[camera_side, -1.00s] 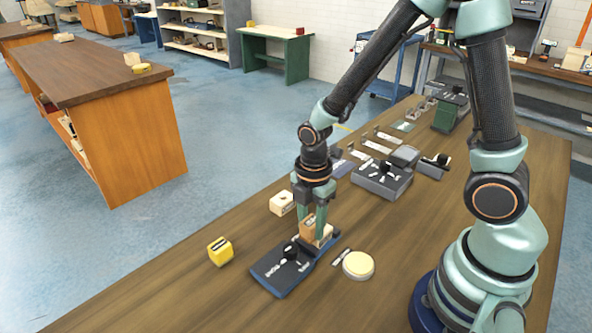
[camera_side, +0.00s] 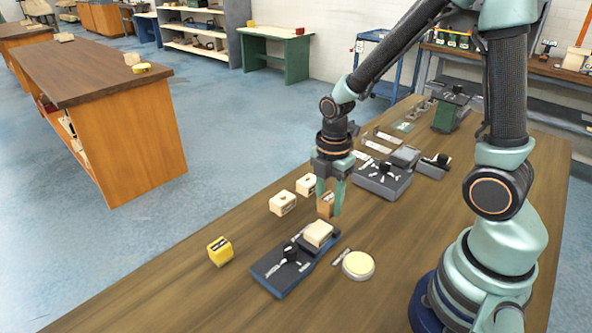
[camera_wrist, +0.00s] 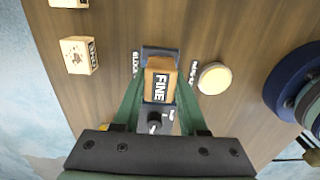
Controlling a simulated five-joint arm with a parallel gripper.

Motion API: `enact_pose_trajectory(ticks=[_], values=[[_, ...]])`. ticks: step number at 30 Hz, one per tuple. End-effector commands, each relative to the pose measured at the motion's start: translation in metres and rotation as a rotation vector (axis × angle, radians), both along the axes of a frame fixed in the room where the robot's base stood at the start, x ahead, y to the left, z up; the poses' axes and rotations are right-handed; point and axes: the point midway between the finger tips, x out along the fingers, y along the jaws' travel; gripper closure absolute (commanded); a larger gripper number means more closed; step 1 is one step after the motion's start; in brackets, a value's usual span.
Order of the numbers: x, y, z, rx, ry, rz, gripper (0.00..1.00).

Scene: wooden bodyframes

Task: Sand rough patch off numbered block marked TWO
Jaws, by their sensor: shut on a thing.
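My gripper (camera_side: 331,197) is shut on a tan-brown sanding block (camera_side: 325,206), held above the table beyond the clamp fixture. In the wrist view the sanding block (camera_wrist: 160,80) reads FINE between the green fingers. A pale wooden block (camera_side: 318,233) sits at the far end of the dark blue fixture (camera_side: 268,280); the sanding block is apart from it. In the wrist view the held block hides it. Two more pale blocks, one nearer (camera_side: 283,204) and one farther (camera_side: 306,185), stand on the table to the left. Their numbers, and any rough patch, are too small to read.
A yellow block (camera_side: 220,251) stands left of the fixture. A round cream pad (camera_side: 358,265) lies right of it, by a small label plate (camera_side: 341,257). A grey tray device (camera_side: 382,180) stands farther back. The table's front area is bare.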

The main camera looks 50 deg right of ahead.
Motion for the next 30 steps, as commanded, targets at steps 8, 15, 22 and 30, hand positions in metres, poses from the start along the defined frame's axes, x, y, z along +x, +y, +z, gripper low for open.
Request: enact_pose_trajectory(ticks=[8,15,22,30], values=[[0.001,0.000,0.026,0.000,-0.003,0.000,1.00],[0.001,0.000,0.047,0.000,-0.003,0.000,1.00],[0.000,0.000,0.053,0.000,0.001,0.000,1.00],[0.000,0.000,0.053,0.000,0.000,0.000,1.00]])
